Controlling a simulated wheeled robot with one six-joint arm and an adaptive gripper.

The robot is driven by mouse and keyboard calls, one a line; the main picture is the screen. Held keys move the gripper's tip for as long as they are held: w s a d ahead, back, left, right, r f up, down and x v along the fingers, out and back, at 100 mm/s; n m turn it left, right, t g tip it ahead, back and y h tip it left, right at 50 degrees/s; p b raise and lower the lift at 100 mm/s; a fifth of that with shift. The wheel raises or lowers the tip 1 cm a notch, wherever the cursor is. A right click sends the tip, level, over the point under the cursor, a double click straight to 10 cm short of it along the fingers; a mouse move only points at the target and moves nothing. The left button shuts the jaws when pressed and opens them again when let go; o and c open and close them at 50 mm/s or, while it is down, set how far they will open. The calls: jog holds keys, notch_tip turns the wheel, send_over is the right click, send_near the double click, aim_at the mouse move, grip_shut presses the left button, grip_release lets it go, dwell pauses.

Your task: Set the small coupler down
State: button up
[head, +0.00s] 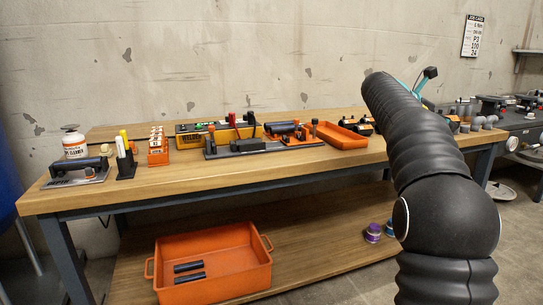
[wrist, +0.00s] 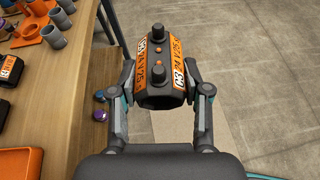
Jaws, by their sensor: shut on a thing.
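My gripper (wrist: 160,78) is shut on the small coupler (wrist: 158,57) in the wrist view, one finger on each side. The coupler is a dark grey sleeve with two black terminal posts and orange labels with black print. Its open end faces my camera. It hangs over bare floor, to the right of the table edge in that view. In the head view my arm covers most of my gripper; only a bit of teal and dark finger (head: 429,75) shows past it, and the coupler is hidden there.
The wooden workbench (head: 95,185) holds an orange tray (head: 340,137), a yellow welder box (head: 190,140) and a clamp fixture (head: 235,150). More couplers and grey cups (wrist: 55,37) show in the wrist view. An orange bin (head: 215,275) with two black pipes sits on the lower shelf.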

jog(key=f, duration=0.2)
jog(key=w+f, duration=0.1)
jog(key=shift+d+f, duration=0.3)
jog(key=w+a+f+n+t+y, duration=0.1)
jog(key=a+f+n+t, duration=0.1)
jog(key=a+f, duration=0.35)
jog(key=a+f+n+t+y+p, duration=0.1)
jog(key=a+f+n+t, duration=0.15)
jog(key=f, duration=0.55)
jog(key=w+a+f+n+t+y, duration=0.1)
jog(key=a+f+n+t, duration=0.1)
jog(key=a+f, duration=0.3)
jog(key=s+a+f+n+t+y, duration=0.1)
jog(key=s+a+f+n+y, duration=0.1)
jog(key=s+a+f, duration=0.3)
jog(key=s+a+f+n+t+y+p, duration=0.1)
jog(key=s+a+f+n+t+y, duration=0.1)
jog(key=a+f, duration=0.9)
jog(key=s+f+n+y, duration=0.1)
jog(key=s+y, duration=0.1)
jog(key=s, duration=0.1)
jog(key=shift+s+f+p, duration=0.25)
jog(key=shift+f+p, duration=0.05)
jog(key=shift+f, duration=0.1)
jog(key=shift+d, duration=0.1)
